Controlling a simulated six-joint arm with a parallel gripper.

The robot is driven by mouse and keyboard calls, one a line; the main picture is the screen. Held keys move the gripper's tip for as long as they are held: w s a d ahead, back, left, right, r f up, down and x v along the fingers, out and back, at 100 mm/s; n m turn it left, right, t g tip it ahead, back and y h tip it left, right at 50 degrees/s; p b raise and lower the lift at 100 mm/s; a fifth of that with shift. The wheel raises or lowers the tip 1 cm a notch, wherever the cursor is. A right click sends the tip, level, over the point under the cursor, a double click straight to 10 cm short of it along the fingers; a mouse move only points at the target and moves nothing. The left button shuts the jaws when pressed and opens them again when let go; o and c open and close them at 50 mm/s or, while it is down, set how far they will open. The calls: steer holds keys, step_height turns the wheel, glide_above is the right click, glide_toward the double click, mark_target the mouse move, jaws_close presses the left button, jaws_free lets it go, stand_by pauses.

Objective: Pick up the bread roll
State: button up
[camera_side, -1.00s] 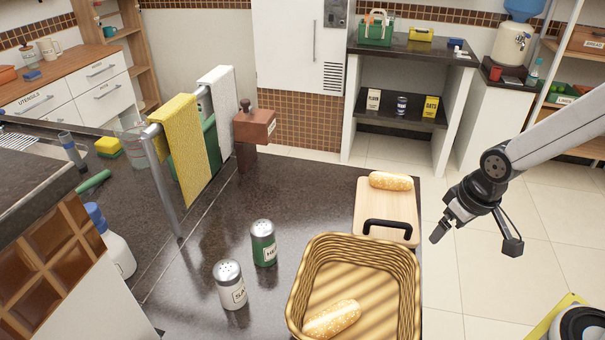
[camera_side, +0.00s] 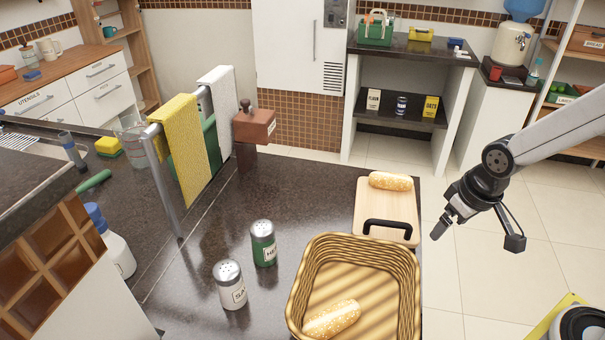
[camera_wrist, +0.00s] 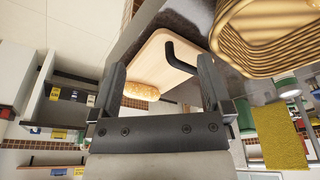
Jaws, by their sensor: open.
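A seeded bread roll (camera_side: 390,181) lies on the far end of a wooden cutting board (camera_side: 380,205) with a black handle. A second bread roll (camera_side: 332,319) lies inside the wicker basket (camera_side: 356,249). My gripper (camera_side: 446,221) is open and empty to the right of the board, past the counter edge. In the wrist view my gripper (camera_wrist: 160,85) has its two fingers spread wide. The roll on the board (camera_wrist: 141,91) shows between them, nearer the left finger and apart from both. The board (camera_wrist: 160,62) and basket (camera_wrist: 262,35) show beyond.
A green-labelled shaker (camera_side: 263,243) and a white-labelled shaker (camera_side: 230,285) stand on the dark counter left of the basket. A towel rail with a yellow towel (camera_side: 181,150) stands further left. The board's black handle (camera_side: 390,229) sticks up beside the basket rim.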

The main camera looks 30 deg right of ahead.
steer(key=shift+w+v, duration=0.45)
steer(key=shift+v, duration=1.6)
steer(key=w+d+m+t+y, duration=0.5)
steer(key=w+d+m+y, duration=0.9)
steer(key=m, duration=1.4)
steer(key=h, duration=0.3)
glide_toward(402, 176)
step_height(402, 176, down, 2)
steer(key=a, duration=0.2)
steer(key=shift+w+d+x, duration=0.1)
steer(key=shift+w+x, duration=0.05)
steer(key=shift+x, duration=1.2)
steer(key=shift+w+d+x, duration=0.1)
steer(key=shift+w+x, duration=0.05)
steer(key=shift+x, duration=1.2)
steer(key=shift+w+x, duration=0.15)
steer(key=shift+x, duration=1.2)
steer(key=shift+r, duration=0.2)
